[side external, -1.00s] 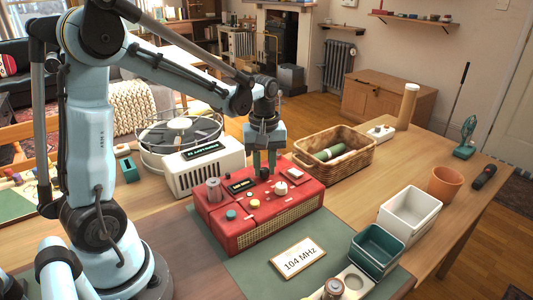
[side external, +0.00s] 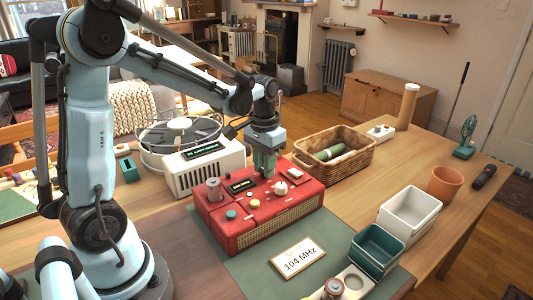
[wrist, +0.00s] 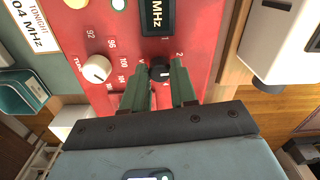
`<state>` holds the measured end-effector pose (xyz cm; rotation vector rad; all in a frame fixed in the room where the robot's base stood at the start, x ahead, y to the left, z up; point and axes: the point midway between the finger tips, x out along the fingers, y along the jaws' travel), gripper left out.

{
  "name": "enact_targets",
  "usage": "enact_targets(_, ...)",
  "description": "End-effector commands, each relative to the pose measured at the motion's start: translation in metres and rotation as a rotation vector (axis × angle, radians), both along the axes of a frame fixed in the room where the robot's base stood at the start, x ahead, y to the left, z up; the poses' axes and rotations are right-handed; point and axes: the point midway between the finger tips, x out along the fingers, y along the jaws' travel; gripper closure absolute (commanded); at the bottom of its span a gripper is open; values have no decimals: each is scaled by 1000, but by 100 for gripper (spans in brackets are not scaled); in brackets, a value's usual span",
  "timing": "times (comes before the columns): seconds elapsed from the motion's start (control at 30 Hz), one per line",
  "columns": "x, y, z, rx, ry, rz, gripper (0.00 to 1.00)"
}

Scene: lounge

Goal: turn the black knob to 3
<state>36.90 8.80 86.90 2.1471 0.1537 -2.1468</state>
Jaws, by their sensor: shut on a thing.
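The black knob (wrist: 158,73) is on the top face of the red radio (side external: 245,232), with a small white mark on it. Printed numbers 1 and 2 show beside it in the wrist view; my fingers hide part of its scale, and I cannot read its exact setting. My gripper (wrist: 160,88) is shut on the black knob, with one green finger on each side of it. In the side view my gripper (side external: 265,173) reaches down to the radio's back part, and its fingers hide the knob there.
A white tuning knob (wrist: 96,69) stands beside the black one, close to my fingers. A white appliance (side external: 205,172) and a wicker basket (side external: 351,168) flank the radio. A 104 MHz card (side external: 298,258) lies in front on the green mat (side external: 240,276).

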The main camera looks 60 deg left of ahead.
Motion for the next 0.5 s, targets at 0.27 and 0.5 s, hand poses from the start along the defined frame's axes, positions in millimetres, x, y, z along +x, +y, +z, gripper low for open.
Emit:
enact_targets(0.27,0,0,0,0,0,-245,100)
enact_targets(0.5,0,0,0,0,0,-401,100)
